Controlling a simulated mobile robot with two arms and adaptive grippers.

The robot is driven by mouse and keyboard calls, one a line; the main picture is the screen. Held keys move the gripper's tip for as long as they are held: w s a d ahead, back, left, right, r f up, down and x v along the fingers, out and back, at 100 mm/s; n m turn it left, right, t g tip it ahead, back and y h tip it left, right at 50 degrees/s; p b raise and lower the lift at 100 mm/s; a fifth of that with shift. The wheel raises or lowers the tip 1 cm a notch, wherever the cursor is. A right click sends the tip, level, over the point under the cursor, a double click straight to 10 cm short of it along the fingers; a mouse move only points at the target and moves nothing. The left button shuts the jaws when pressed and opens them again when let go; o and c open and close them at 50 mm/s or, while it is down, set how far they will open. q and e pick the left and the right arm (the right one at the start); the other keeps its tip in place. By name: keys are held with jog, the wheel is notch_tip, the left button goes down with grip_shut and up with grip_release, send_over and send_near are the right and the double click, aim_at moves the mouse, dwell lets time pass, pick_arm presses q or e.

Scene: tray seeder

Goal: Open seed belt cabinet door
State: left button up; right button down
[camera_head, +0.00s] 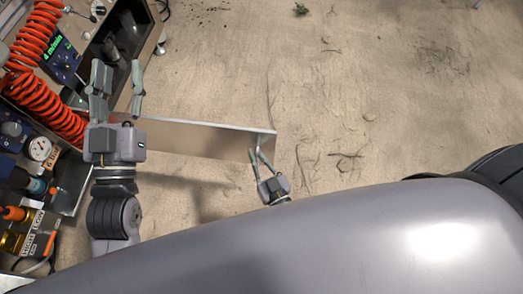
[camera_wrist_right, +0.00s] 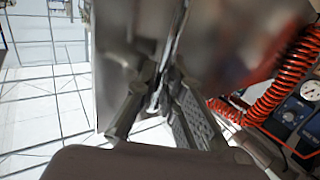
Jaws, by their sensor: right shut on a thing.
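The cabinet door (camera_head: 200,137) is a long, thin grey panel. In the head view it stands swung out from the machine on the left, over the floor. My right gripper (camera_head: 257,156) is at the door's outer end, shut on its edge. In the right wrist view its fingers (camera_wrist_right: 160,100) close on a thin part of the blurred grey door (camera_wrist_right: 115,60). My left gripper (camera_head: 118,78) is open and empty, fingers apart, above the cabinet side near the door's inner end. The hinge is hidden behind my left gripper.
The machine on the left carries red coiled hoses (camera_head: 35,35), a green-lit display (camera_head: 60,47) and a gauge (camera_head: 39,149). An open compartment (camera_head: 118,45) lies beyond my left gripper. The sandy floor (camera_head: 400,100) right of the door is clear except for small twigs.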

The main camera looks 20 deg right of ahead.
jog(key=shift+s, duration=0.35)
jog(key=c, duration=2)
grip_release()
jog(key=shift+o, duration=0.2)
